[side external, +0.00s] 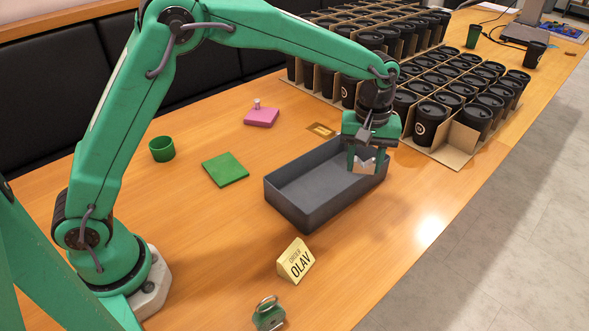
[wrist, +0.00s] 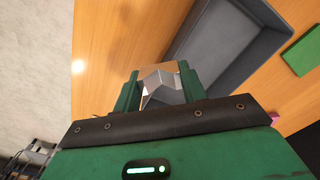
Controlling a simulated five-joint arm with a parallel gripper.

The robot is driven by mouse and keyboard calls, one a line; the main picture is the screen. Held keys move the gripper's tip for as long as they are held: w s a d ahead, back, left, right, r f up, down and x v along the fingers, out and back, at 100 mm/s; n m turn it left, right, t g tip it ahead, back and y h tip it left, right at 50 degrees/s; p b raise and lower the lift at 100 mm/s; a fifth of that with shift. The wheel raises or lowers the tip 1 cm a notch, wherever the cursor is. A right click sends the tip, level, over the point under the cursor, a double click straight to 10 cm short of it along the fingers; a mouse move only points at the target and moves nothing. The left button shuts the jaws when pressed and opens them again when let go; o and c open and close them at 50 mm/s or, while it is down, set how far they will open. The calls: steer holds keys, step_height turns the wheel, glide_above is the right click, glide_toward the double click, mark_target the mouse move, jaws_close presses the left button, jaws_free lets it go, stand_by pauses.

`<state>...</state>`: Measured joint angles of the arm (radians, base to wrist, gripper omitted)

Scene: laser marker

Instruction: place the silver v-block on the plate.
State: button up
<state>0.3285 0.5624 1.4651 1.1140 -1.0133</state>
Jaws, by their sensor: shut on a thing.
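The silver v-block (side external: 363,166) is held between the two fingers of my gripper (side external: 365,159), which is shut on it. In the side view it appears at the far right end of the grey tray; its exact height is hard to tell. The wrist view also shows the v-block (wrist: 161,88) between the fingertips of my gripper (wrist: 158,78), against the tray's edge. A flat green square plate (side external: 225,169) lies on the table left of the tray. It also shows at the top right of the wrist view (wrist: 304,52).
The open grey tray (side external: 288,207) looks empty. Black lidded cups (side external: 432,112) crowd the back right.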

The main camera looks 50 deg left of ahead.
steer(key=s+a+n, duration=0.5)
steer(key=s+a, duration=0.2)
steer(key=a, duration=0.4)
steer(key=s+a+n, duration=0.5)
steer(key=s+a, duration=0.3)
steer(key=a, duration=0.4)
steer(key=shift+s+f, duration=0.25)
steer(key=shift+f, duration=0.1)
glide_above(225, 168)
step_height(225, 168, down, 7)
steer(key=shift+a+r, duration=0.1)
steer(key=shift+f, duration=2.05)
steer(key=shift+f, duration=0.15)
